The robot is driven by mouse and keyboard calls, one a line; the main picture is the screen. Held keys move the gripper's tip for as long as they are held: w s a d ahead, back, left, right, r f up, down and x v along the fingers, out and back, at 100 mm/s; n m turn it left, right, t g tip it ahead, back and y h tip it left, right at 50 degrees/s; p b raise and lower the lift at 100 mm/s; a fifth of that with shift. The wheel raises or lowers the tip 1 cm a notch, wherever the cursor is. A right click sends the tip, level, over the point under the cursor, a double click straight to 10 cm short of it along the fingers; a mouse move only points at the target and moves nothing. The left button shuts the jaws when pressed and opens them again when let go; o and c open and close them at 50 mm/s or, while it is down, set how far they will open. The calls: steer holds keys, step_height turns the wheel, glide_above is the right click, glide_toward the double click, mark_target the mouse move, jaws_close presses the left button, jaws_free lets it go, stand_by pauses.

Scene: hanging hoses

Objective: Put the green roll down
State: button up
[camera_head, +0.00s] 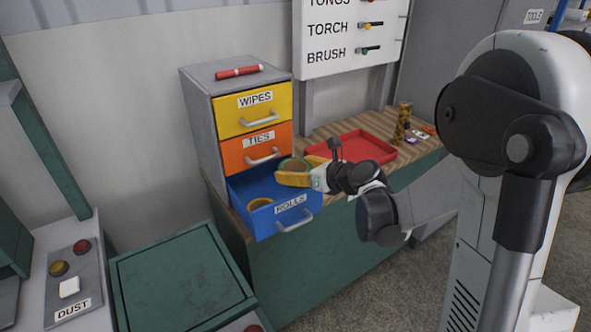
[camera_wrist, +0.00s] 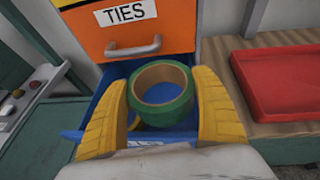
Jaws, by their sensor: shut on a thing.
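The green roll (camera_head: 294,162) is a short ring with a tan inner core. In the wrist view the green roll (camera_wrist: 165,112) sits between the two yellow ribbed fingers. My gripper (camera_head: 291,174) is shut on it, over the open blue drawer (camera_head: 256,224) labelled ROLLS. The blue drawer also shows below the roll in the wrist view (camera_wrist: 72,134). Inside the drawer, at its left, lies a yellow roll (camera_head: 259,203). The fingers hide part of the green roll in the head view, and its exact height above the drawer floor is hard to tell.
The orange TIES drawer (camera_head: 246,154) and yellow WIPES drawer (camera_head: 233,117) are closed just above. A red tray (camera_head: 362,147) lies on the wooden bench to the right, near a patterned upright cylinder (camera_head: 402,122). A red marker-like object (camera_head: 239,72) lies on the cabinet top.

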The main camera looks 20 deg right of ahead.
steer(key=shift+f+b, duration=0.3)
steer(key=shift+f, duration=0.15)
steer(key=o, duration=1.3)
steer(key=shift+c, duration=0.2)
steer(key=shift+r, duration=0.1)
steer(key=shift+r+p, duration=0.3)
steer(key=shift+p, duration=0.05)
steer(key=p+v, duration=0.4)
steer(key=v, duration=0.8)
steer(key=shift+r, duration=0.3)
